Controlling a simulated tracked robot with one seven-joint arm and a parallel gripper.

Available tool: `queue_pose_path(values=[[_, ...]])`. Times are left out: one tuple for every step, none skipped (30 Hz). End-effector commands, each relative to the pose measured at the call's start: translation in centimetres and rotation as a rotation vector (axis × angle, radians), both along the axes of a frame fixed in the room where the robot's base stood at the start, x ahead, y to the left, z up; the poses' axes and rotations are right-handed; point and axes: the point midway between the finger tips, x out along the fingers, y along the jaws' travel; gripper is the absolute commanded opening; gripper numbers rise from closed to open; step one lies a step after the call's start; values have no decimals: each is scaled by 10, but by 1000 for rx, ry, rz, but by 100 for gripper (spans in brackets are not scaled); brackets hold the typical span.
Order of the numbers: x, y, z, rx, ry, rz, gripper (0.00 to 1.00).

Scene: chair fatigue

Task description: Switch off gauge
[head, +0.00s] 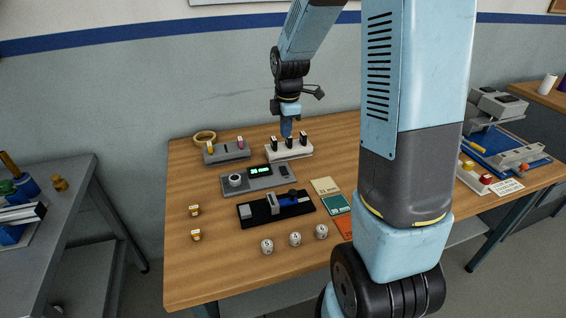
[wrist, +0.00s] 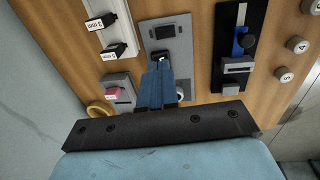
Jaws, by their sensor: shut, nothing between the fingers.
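The gauge is a flat grey unit (head: 258,179) on the wooden table. Its small display (head: 260,170) is lit with green digits. A round knob (head: 235,180) stands at its left end and a dark switch (head: 284,171) at its right end. In the wrist view the gauge plate (wrist: 181,45) lies beyond my fingers, with the dark switch (wrist: 165,32) in clear sight; the fingers partly cover the display and knob. My gripper (head: 287,135) is shut and empty, pointing down. In the head view it appears over the white holder behind the gauge; in the wrist view (wrist: 158,66) nothing is between the fingers.
A white holder (head: 289,154) with black-topped pieces and a grey box (head: 228,154) stand behind the gauge. A tape roll (head: 204,138) is at the back left. A black tray (head: 262,220) lies in front, with several white cylinders nearer the edge.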

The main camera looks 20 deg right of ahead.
Motion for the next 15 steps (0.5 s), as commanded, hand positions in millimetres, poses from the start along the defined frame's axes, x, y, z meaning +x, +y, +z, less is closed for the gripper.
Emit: queue_pose_path(values=[[1,0,-1,-1,2,5,0],[1,0,-2,-1,2,6,0],[1,0,-2,-1,2,7,0],[1,0,-2,-1,1,7,0],[1,0,-1,-1,1,6,0],[1,0,-1,-1,1,6,0],[1,0,-1,-1,1,6,0],[1,0,-1,-1,1,6,0],[1,0,-1,-1,1,5,0],[1,0,-1,-1,1,5,0],[1,0,-2,-1,1,5,0],[1,0,-3,-1,2,5,0],[1,0,-5,-1,2,5,0],[1,0,-7,-1,2,5,0],[2,0,-11,-1,2,5,0]])
